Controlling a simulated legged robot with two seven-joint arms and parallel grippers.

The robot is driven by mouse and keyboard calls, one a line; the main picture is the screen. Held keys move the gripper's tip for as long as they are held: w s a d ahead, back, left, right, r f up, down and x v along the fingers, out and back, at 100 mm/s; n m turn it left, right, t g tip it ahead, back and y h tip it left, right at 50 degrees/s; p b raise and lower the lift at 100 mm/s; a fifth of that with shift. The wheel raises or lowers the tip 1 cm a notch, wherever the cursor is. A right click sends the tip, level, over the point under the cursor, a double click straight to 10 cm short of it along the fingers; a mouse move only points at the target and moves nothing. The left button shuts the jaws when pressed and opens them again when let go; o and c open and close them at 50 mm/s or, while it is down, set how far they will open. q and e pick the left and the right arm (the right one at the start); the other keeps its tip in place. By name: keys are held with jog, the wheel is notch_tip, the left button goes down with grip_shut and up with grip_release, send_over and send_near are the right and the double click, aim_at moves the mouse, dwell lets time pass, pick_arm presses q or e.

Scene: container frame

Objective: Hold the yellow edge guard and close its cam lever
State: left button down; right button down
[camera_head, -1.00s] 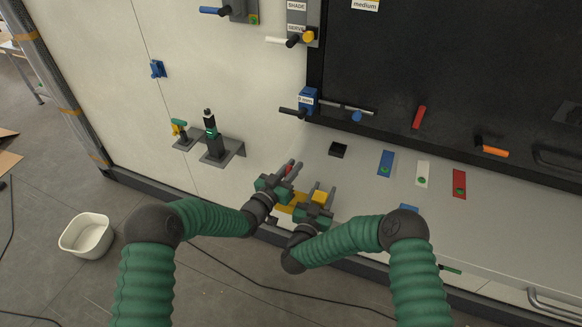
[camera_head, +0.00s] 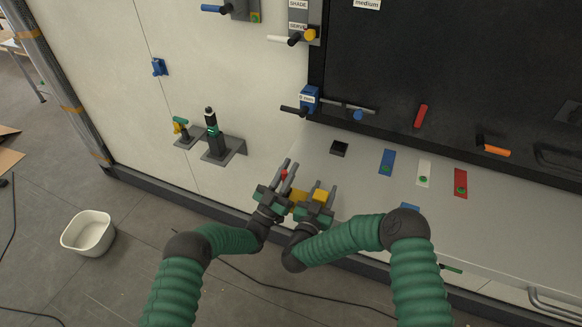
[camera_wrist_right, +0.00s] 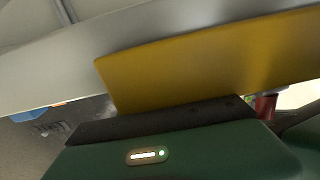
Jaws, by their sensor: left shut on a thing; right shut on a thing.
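The yellow edge guard (camera_head: 299,197) sits at the front edge of the grey ledge, partly hidden by both grippers. My right gripper (camera_head: 323,195) is shut on the guard. In the right wrist view the yellow guard (camera_wrist_right: 210,58) fills the upper middle, close against the dark finger. My left gripper (camera_head: 285,173) is just left of the right one, shut on the red-tipped cam lever (camera_head: 284,176). Only a little red shows between its fingers. A small red part (camera_wrist_right: 265,106) also shows at the right of the wrist view. The lever's exact angle cannot be told.
Blue (camera_head: 386,162), white (camera_head: 424,173) and red (camera_head: 460,183) plates and a black block (camera_head: 339,148) lie on the ledge to the right. A bracket with a dark post (camera_head: 213,135) stands on the wall to the left. A white bin (camera_head: 87,233) is on the floor.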

pick_arm(q)
jog(key=shift+s+a+r+m+t+h, duration=0.1)
jog(key=shift+s+a+m+t+h, duration=0.05)
jog(key=shift+a+t+h, duration=0.2)
jog(key=shift+s+a+r+m+t+h, duration=0.15)
jog(key=shift+a+t+h, duration=0.1)
jog(key=shift+a+t, duration=0.15)
jog(key=shift+a, duration=0.1)
jog(key=c, duration=1.3)
grip_release()
jog(key=shift+c, duration=0.2)
jog(key=shift+s, duration=0.1)
jog(key=shift+d+f, duration=0.15)
jog(key=shift+d, duration=0.1)
jog(key=v, duration=1.2)
